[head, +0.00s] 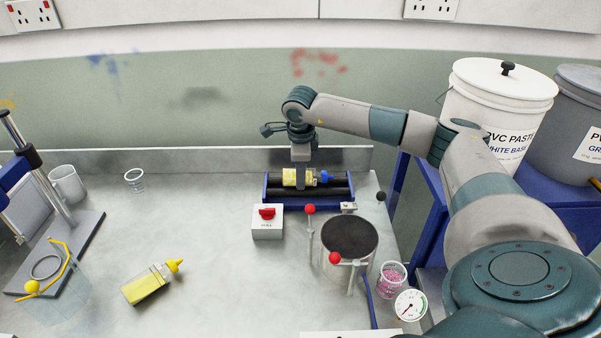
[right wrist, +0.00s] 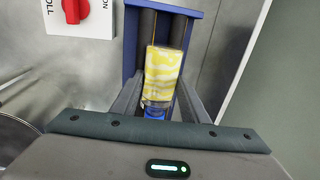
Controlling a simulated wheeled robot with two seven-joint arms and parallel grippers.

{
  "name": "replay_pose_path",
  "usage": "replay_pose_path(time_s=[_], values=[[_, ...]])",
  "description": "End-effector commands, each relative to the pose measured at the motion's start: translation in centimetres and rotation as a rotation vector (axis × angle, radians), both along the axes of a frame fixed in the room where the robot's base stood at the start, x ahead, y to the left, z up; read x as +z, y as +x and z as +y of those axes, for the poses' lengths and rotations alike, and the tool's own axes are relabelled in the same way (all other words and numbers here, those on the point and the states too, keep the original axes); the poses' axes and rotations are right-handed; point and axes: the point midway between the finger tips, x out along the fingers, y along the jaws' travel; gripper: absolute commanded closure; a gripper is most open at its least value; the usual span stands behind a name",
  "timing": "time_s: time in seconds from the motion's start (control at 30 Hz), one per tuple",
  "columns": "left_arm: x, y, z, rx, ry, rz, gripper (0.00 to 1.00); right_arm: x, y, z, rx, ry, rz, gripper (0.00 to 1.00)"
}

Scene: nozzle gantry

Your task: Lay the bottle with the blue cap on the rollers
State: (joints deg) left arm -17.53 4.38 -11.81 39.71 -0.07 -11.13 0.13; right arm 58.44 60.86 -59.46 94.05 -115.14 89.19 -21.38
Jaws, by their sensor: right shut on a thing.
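The bottle with the blue cap (head: 290,178) has a yellow body and lies on its side at the rollers (head: 338,191), its cap pointing right in the head view. In the right wrist view the bottle (right wrist: 164,72) lies lengthwise along the dark rollers (right wrist: 146,30) in their blue frame. My right gripper (head: 301,180) reaches down from above and is shut on the bottle, with a finger on each side. I cannot tell whether the bottle's full weight rests on the rollers. My left gripper is not in view.
A control box with a red knob (head: 267,221) stands in front of the rollers. A round pot (head: 349,246) with red-knobbed levers is close on the right. Another yellow bottle (head: 147,285) with a yellow cap lies front left. The bench middle is clear.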

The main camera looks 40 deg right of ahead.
Motion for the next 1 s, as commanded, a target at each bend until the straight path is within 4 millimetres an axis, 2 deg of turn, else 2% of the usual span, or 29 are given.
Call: replay_pose_path(time_s=[0.3,0.33,0.4,0.77,1.0], values=[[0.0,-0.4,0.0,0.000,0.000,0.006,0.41,0.0,0.0,0.0,0.000,0.001,-0.001,0.86],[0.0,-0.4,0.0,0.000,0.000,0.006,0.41,0.0,0.0,0.0,0.000,0.000,0.000,0.52],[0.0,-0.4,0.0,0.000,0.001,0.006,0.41,0.0,0.0,0.0,0.000,0.000,0.000,0.38],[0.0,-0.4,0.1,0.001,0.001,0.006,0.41,0.1,0.0,0.0,0.000,0.000,0.000,0.38],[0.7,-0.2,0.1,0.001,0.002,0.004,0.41,1.3,0.0,0.0,0.000,0.001,-0.001,0.38]])
